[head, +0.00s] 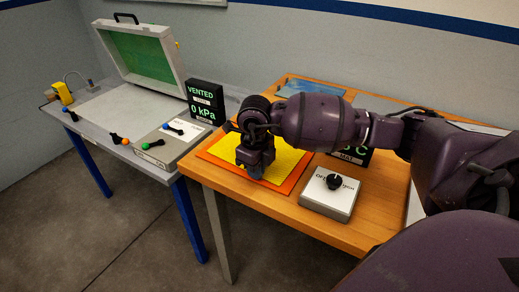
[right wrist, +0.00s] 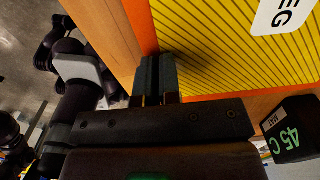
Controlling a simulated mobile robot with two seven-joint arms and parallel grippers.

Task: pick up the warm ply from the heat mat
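The warm ply is a yellow sheet with dark stripes (right wrist: 225,55) and a white label ending in "EG". It lies flat on the orange heat mat (head: 222,157), whose orange border shows around it. In the head view the ply (head: 289,160) is partly covered by my right gripper (head: 251,172), which points down at its left part. In the right wrist view my right gripper (right wrist: 157,60) has its two fingers close together at the ply's edge. Whether any ply is between them is hidden. My left gripper is not in view.
A white control box with a black knob (head: 335,182) stands right of the mat. A black display (right wrist: 289,128) reads 45 C. On the left table are a green-lined open lid (head: 143,52), a 0 kPa display (head: 204,102) and several coloured handles.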

